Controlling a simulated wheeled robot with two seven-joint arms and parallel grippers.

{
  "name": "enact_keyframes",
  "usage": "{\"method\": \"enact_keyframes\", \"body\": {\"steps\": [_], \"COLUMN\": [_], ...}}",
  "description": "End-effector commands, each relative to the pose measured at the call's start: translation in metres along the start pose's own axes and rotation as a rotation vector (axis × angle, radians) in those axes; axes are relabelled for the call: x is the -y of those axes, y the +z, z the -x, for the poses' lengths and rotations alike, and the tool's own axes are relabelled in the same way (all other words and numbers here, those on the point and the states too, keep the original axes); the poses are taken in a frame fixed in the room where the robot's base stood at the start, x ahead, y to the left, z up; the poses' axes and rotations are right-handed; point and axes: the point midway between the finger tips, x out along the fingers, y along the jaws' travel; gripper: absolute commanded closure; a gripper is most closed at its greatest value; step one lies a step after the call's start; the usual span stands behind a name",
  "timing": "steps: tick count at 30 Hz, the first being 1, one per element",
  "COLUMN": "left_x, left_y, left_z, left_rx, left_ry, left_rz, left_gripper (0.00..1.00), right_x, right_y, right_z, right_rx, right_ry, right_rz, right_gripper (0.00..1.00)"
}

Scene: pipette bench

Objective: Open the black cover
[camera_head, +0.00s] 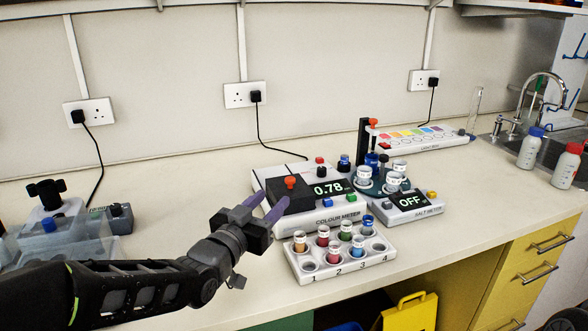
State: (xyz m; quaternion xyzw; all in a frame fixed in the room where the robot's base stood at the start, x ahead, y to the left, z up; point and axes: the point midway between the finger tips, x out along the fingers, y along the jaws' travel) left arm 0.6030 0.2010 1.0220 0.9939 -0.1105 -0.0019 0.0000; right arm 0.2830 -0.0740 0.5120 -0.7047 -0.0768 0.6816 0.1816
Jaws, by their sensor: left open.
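The black cover (300,203) is a dark box-shaped lid with an orange knob (291,181) on top. It sits down on the left part of the white colour meter (338,216), beside a display reading 0.78. My left gripper (266,204) is just left of the cover, its two purple fingers apart and pointing toward it. One finger lies close to the cover's front left side; I cannot tell whether it touches. Nothing shows between the fingers. What is under the cover is hidden. My right gripper is out of view.
A white rack (346,268) of coloured vials stands in front of the meter. The salt meter (411,203), reading OFF, and a vial carousel are to the right. Clear and grey equipment (62,225) stands at the left. A sink and bottles (533,150) are at the far right.

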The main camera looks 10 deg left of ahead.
Motion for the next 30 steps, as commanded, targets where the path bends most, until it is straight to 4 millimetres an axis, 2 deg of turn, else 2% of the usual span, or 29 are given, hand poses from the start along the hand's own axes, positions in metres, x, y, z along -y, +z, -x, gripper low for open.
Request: {"method": "enact_keyframes", "body": {"steps": [14, 20, 30], "left_x": [0.000, 0.000, -0.001], "left_y": [0.000, 0.000, 0.000], "left_z": [-0.003, -0.023, -0.071], "left_rx": [0.000, 0.001, 0.000], "left_ry": [0.000, 0.001, 0.001], "left_rz": [0.001, 0.004, 0.003], "left_gripper": [0.57, 0.57, 0.57], "right_x": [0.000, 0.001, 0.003], "right_y": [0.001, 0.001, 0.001], "right_z": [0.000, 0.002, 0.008], "right_rx": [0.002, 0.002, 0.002], "right_ry": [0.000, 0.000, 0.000], "right_rz": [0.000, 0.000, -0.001], "right_gripper": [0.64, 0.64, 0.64]}}
